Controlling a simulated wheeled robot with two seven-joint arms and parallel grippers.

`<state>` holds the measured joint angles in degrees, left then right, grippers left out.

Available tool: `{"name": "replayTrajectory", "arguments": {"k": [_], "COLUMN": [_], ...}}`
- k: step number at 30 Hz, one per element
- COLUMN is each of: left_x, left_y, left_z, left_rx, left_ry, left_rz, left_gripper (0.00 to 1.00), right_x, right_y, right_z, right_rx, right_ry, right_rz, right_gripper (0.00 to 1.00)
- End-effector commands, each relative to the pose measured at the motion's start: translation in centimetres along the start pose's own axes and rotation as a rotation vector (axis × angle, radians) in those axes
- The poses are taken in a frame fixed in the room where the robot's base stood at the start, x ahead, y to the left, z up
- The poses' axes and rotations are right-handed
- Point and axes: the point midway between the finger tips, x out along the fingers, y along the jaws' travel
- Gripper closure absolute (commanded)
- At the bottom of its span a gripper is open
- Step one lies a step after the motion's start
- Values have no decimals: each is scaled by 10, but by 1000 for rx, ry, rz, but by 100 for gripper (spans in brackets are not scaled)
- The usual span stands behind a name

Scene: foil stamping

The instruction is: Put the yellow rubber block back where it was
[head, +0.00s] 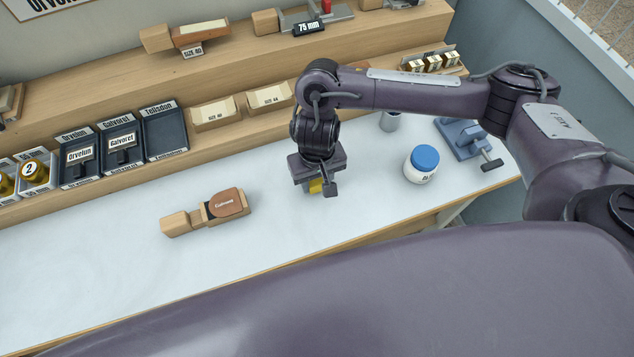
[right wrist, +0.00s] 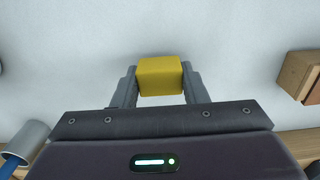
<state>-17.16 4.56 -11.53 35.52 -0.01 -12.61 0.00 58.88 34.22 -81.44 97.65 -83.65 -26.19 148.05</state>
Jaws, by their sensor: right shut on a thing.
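The yellow rubber block (right wrist: 160,76) is between the two fingers of my right gripper (right wrist: 160,88) in the right wrist view. The fingers touch it on both sides, so the gripper is shut on it. In the head view a small part of the block (head: 316,186) shows under my right gripper (head: 318,188), over the white tabletop. I cannot tell whether the block touches the tabletop. My left gripper is not in view.
A wooden piece with a brown leather pad (head: 226,204) lies left of my right gripper. A blue-lidded jar (head: 421,164) and a blue clamp-like tool (head: 466,138) stand to the right. Dark labelled trays (head: 122,143) line the back shelf. The white tabletop (head: 90,255) is clear at front left.

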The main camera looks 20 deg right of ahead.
Motion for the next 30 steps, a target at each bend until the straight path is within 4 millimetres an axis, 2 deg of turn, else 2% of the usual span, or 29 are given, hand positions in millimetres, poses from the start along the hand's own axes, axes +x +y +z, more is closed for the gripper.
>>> {"name": "replayTrajectory", "arguments": {"k": [1, 3, 14, 15, 19, 20, 30], "left_x": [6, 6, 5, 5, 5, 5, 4], "left_y": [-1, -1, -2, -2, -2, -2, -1], "left_z": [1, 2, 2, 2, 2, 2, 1], "left_rx": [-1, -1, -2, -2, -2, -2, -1], "left_ry": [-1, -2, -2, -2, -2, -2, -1], "left_rz": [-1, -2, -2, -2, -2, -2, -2], "left_gripper": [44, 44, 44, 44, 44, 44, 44], "right_x": [10, 13, 15, 15, 15, 15, 10], "right_y": [0, 0, 0, 0, 0, 0, 0], "right_z": [1, 0, 0, 0, 0, 0, -1], "right_rx": [2, 0, 1, 0, 0, 0, -1], "right_ry": [-3, -1, -1, 0, 0, 0, 2], "right_rz": [-1, 0, 0, 0, 0, 0, 0], "right_gripper": [82, 82, 82, 58, 41, 39, 39]}}
